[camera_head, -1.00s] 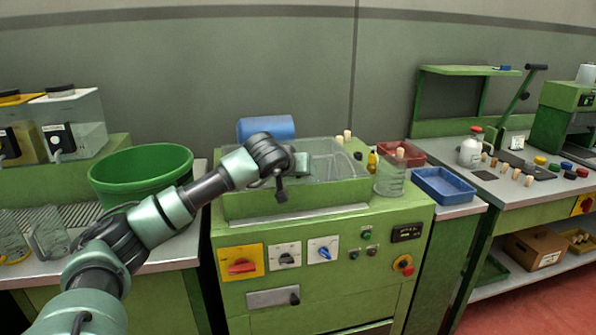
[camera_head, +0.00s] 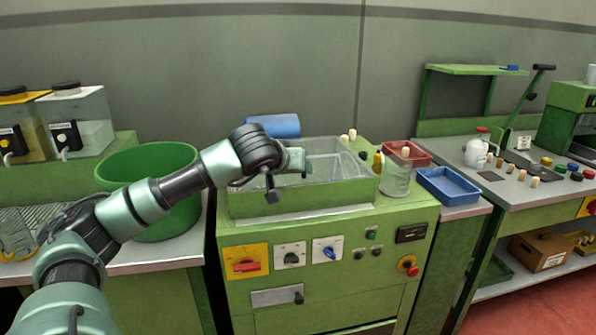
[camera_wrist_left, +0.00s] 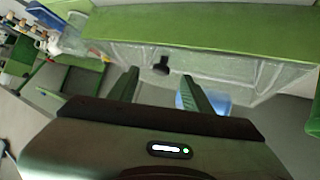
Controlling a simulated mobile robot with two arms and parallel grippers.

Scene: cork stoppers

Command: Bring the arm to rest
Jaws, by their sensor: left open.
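My left arm reaches in from the left in the head view, and its gripper (camera_head: 300,163) hangs over the clear-walled basin (camera_head: 330,150) of the green machine. In the left wrist view its two fingers (camera_wrist_left: 160,88) are apart, with nothing held between them. In the head view the fingertips are small and partly hidden by the wrist. The arm is bent and stretched forward past the green tub (camera_head: 150,160). My right gripper is not in view.
The green machine (camera_head: 330,215) carries a clear beaker (camera_head: 396,178) and corks (camera_head: 348,136) at its back right. A blue roller (camera_head: 273,125) lies behind the basin. A blue tray (camera_head: 448,186) and red tray (camera_head: 418,154) stand to the right.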

